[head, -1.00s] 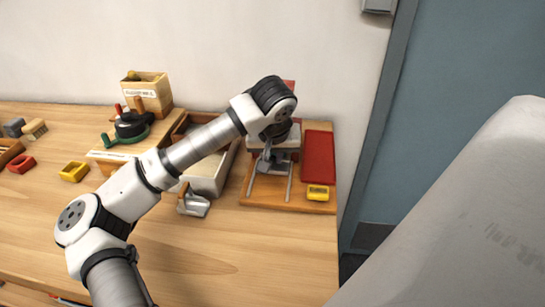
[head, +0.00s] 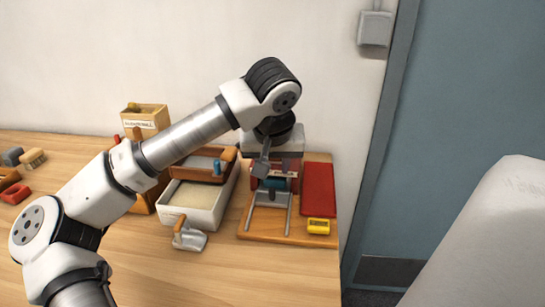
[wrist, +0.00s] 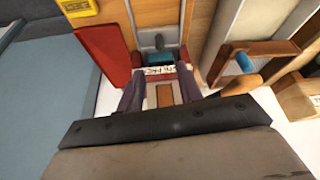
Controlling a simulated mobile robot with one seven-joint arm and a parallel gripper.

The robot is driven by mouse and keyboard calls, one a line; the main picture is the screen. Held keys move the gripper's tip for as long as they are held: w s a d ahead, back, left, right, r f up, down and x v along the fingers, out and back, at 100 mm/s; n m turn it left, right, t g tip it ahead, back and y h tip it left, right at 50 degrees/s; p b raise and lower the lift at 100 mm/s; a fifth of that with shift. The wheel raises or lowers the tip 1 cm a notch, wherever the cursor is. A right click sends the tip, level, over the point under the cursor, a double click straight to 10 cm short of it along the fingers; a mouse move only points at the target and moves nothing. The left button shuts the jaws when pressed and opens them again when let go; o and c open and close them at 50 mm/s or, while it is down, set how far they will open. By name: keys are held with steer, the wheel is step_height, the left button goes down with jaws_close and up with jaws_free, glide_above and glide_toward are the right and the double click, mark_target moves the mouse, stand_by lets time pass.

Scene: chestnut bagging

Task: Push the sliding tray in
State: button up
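A wooden board (head: 268,233) with two metal rails stands at the right end of the bench. On it, what looks like the sliding tray (head: 275,198), a grey plate with a small upright knob, sits at the rails' rear part. In the wrist view, the tray (wrist: 157,28) lies beyond a teal block (wrist: 160,58) and a red frame with a white label. My gripper (wrist: 160,72) is open, its two dark fingers apart on either side of the frame, nothing seen held. In the head view my gripper (head: 262,165) is partly hidden by my wrist; contact with the tray cannot be told.
A red panel (head: 318,188) and a yellow block (head: 318,226) lie on the board's right side. Left of it stand a white bin (head: 200,212), a brown wooden frame (head: 205,170) and a metal scoop (head: 189,238). The bench front is clear.

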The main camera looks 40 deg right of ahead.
steer(key=shift+v, duration=2)
